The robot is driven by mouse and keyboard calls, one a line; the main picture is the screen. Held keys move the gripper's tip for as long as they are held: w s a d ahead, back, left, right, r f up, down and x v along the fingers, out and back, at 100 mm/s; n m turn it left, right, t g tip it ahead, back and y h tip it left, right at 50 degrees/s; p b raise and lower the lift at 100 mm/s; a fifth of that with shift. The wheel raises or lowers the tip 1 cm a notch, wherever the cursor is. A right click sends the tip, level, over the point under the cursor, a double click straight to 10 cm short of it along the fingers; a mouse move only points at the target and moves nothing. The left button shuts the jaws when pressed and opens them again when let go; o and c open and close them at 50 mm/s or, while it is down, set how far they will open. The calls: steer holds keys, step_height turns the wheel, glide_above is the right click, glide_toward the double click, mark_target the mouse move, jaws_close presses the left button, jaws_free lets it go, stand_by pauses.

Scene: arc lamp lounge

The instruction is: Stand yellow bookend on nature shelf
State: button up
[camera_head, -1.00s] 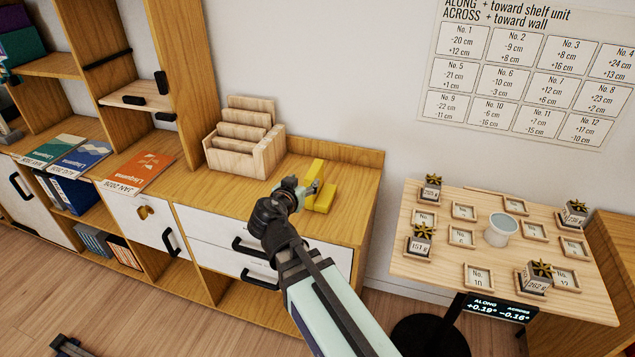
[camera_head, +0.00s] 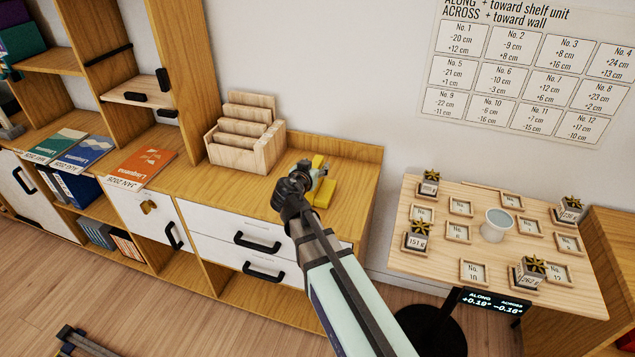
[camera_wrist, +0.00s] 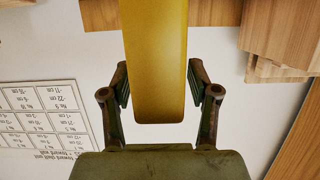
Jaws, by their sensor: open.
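The yellow bookend (camera_head: 326,192) stands on the wooden cabinet top, right of the wooden file sorter, partly hidden by my gripper in the head view. My gripper (camera_head: 318,173) is at the bookend's near side, up close to it. In the wrist view the bookend's yellow plate (camera_wrist: 156,60) reaches down between the two fingers of my gripper (camera_wrist: 160,90). The fingers are open, with a gap showing on each side of the plate. I cannot pick out which shelf is the nature shelf.
A wooden file sorter (camera_head: 243,150) stands left of the bookend. Magazines, one of them orange (camera_head: 146,165), lie along the cabinet to the left, below a tall shelf unit (camera_head: 185,60). A balance table (camera_head: 480,265) with small weights stands at the right.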

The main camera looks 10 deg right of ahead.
jaws_close()
steer(key=shift+r, duration=0.15)
